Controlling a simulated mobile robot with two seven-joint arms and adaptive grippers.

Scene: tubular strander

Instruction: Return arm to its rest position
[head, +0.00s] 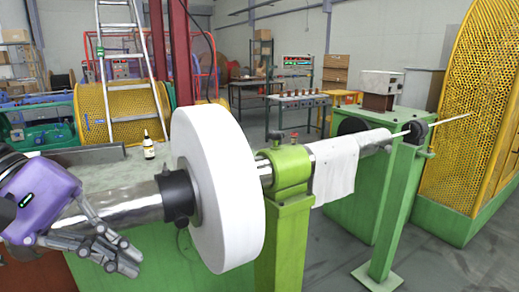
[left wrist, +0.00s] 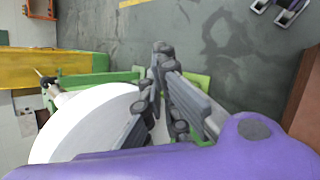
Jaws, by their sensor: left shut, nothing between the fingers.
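My left gripper (head: 130,262) is at the lower left of the head view, with its purple wrist behind it. Its grey fingers are shut with nothing between them. It is in front of the steel shaft and left of the large white roll, and it looks apart from the roll. The left wrist view shows the fingers (left wrist: 162,85) close together in the middle, with the white roll (left wrist: 85,125) to their left. My right gripper cannot be made out in either view.
The white roll (head: 219,185) sits on the shaft (head: 140,203) beside a green stand (head: 282,235). A small bottle (head: 149,145) stands behind the shaft. A white cloth (head: 335,168) hangs farther along. A yellow mesh guard (head: 475,110) is at right. Grey floor (left wrist: 215,45) is open in the wrist view.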

